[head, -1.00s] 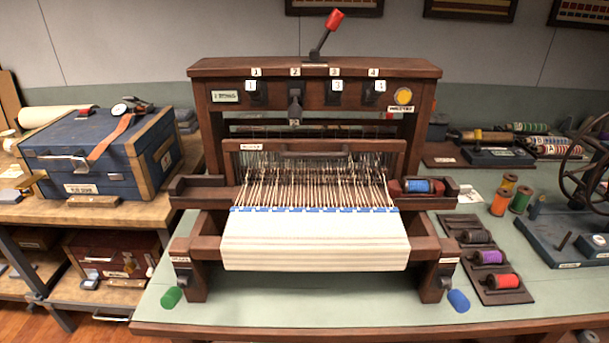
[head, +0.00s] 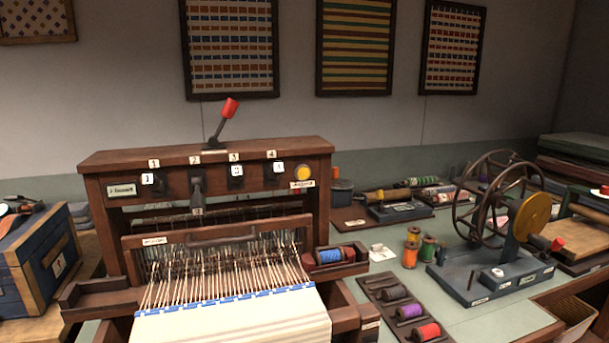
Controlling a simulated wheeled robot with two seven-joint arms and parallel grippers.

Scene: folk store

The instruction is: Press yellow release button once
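A round yellow button (head: 303,173) sits at the right end of the upper front beam of the wooden loom (head: 205,155). A small white label (head: 302,184) is just below it; its text is too small to read. A lever with a red knob (head: 230,107) stands tilted to the right on top of the loom. Numbered tags 1 to 4 run along the beam, with dark levers or knobs below them. The lever under tag 2 (head: 197,190) hangs lower than the others. Neither of my grippers shows in the head view.
Thread spools in a dark tray (head: 372,281) lie right of the loom. Further right stands a winding device with a wheel (head: 500,195) on a blue base. A blue chest (head: 40,260) is at the left. Framed textiles (head: 355,45) hang on the wall.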

